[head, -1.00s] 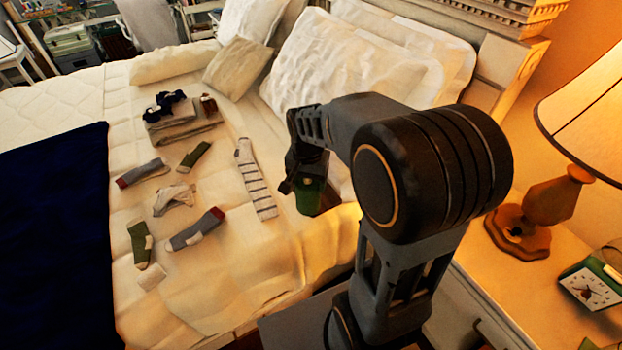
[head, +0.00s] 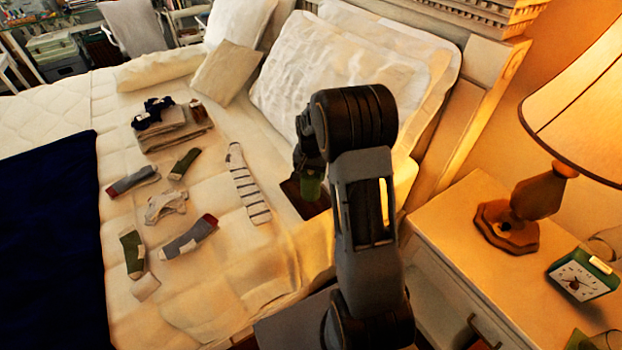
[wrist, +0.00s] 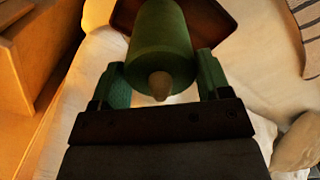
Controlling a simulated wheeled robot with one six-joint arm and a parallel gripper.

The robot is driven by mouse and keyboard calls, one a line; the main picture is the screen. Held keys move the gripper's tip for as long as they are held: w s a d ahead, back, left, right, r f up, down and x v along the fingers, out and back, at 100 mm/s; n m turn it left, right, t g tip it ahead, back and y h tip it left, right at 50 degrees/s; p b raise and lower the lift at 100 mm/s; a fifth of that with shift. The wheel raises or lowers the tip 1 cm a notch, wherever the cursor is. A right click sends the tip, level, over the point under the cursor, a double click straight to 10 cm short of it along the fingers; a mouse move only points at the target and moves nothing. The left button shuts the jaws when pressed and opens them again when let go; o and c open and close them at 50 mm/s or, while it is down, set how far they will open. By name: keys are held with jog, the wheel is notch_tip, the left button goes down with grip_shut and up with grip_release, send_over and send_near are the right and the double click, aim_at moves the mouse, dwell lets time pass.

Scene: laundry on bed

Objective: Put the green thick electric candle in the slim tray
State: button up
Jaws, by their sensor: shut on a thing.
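The green thick electric candle (wrist: 160,45) is held between the fingers of my gripper (wrist: 161,75) in the wrist view, its pale tip toward the camera. In the head view the candle (head: 311,188) hangs below my gripper (head: 308,168), partly hidden by it. The slim tray (wrist: 212,28) is dark reddish brown and lies on the bed behind the candle in the wrist view. In the head view the tray (head: 293,192) shows under and around the candle. I cannot tell whether the candle touches the tray.
A striped sock (head: 247,183) lies just left of the tray. Several other socks and a folded stack (head: 175,130) lie further left. Pillows (head: 335,80) stand behind. A nightstand with a lamp (head: 540,195) and a clock (head: 583,275) is at the right.

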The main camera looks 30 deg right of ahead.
jog(key=shift+d+f, duration=0.1)
jog(key=shift+f, duration=1.55)
jog(key=shift+f, duration=0.2)
jog(key=o, duration=1.2)
jog(key=shift+o, duration=0.2)
jog(key=shift+r, duration=0.1)
